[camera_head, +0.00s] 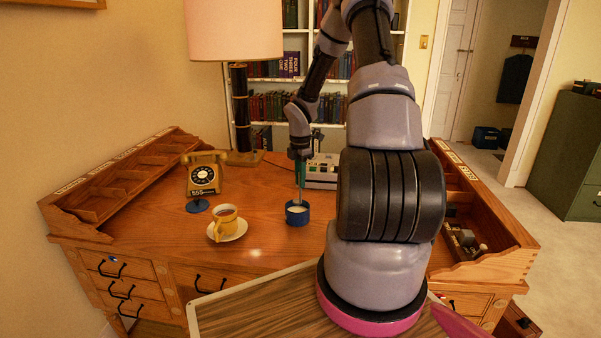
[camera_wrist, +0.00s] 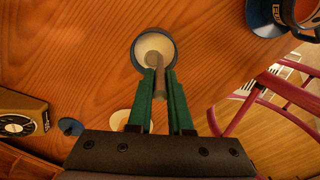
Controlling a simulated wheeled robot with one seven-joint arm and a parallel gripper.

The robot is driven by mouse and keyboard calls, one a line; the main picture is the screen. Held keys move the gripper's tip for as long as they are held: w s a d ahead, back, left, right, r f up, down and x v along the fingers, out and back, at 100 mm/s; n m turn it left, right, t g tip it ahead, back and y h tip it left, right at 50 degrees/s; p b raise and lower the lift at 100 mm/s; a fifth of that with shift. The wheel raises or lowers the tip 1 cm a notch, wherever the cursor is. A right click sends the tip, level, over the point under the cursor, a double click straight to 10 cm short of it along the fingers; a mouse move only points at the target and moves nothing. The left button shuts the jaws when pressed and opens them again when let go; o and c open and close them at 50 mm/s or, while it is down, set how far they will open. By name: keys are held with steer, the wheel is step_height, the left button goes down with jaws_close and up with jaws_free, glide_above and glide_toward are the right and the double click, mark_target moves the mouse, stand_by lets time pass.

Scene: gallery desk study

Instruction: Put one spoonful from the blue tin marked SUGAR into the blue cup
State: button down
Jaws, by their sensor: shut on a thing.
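A round blue tin (camera_head: 297,217) with white contents stands open on the desk; it also shows in the wrist view (camera_wrist: 137,52). No marking on it is readable. My gripper (camera_head: 300,156) is above it, pointing down. In the wrist view, its green fingers (camera_wrist: 160,85) are shut on a spoon (camera_wrist: 153,62). The spoon reaches down into the tin's opening; I cannot tell how deep it sits in the white contents. A blue cup with pale lettering (camera_wrist: 288,12) is cut off at the wrist view's upper right corner. My arm hides that area in the head view.
A yellow cup (camera_head: 226,217) with dark liquid stands on a white saucer (camera_head: 238,233), left of the tin. A small blue disc (camera_head: 197,206) lies near the yellow telephone (camera_head: 205,175). A lamp (camera_head: 240,100) stands behind. Wooden desk organisers (camera_head: 130,172) line the sides.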

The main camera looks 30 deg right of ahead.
mark_target(300, 202)
steer(key=shift+f, duration=2.65)
steer(key=shift+r, duration=0.15)
steer(key=shift+r, duration=3.8)
